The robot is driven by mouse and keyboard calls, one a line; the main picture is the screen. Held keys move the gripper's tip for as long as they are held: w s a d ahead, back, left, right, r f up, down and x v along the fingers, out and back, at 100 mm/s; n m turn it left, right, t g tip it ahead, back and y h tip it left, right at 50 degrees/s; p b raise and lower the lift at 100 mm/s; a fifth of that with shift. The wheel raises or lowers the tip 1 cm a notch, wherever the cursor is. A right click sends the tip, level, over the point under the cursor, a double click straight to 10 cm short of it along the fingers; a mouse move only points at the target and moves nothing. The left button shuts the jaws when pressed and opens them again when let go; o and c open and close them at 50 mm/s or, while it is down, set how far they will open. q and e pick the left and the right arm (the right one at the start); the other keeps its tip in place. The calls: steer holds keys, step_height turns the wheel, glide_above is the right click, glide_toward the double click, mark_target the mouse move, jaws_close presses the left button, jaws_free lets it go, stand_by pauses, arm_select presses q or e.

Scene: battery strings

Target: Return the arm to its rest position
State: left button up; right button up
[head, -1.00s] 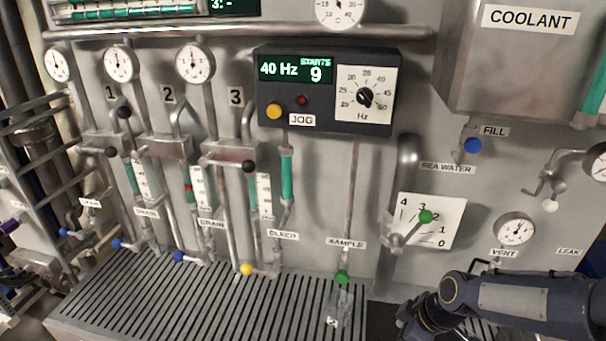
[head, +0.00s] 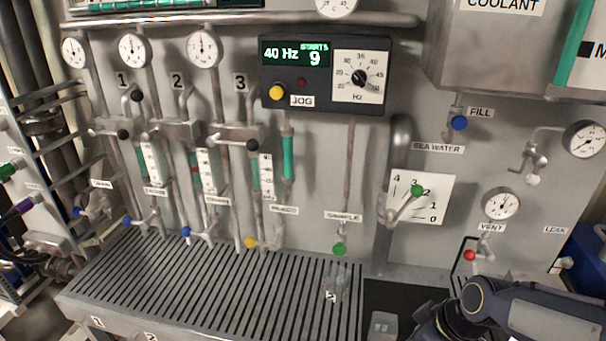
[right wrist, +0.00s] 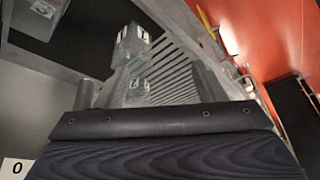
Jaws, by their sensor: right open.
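My right arm (head: 545,315) comes in low at the right of the head view, in front of the panel. Its dark gripper end (head: 428,328) is near the bottom edge, beside the black mat, and its fingertips are not clear. A dark bar (right wrist: 160,120) fills the lower part of the right wrist view, with nothing seen held there. My left arm and gripper are not in view. A clear container (head: 336,284) stands on the slatted grate below the green SAMPLE knob (head: 339,249). A small grey block (head: 383,325) sits on the black mat (head: 395,295), left of my gripper.
The grate (head: 200,290) runs along the panel's foot and is mostly bare. Valve handles stick out above it, with yellow (head: 250,242) and blue (head: 186,232) knobs. A red VENT knob (head: 470,255) is just above my right arm. The green-knobbed lever (head: 417,190) sits over the scale plate.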

steer(key=s+m+t+b, duration=0.2)
steer(key=s+m+b, duration=0.4)
steer(key=s+m, duration=0.3)
steer(key=s+f, duration=0.1)
steer(key=s, duration=0.2)
steer(key=shift+s+a+m+y+b, duration=0.3)
steer(key=shift+s+m+b, duration=0.1)
steer(key=shift+r, duration=0.1)
stand_by(1.1)
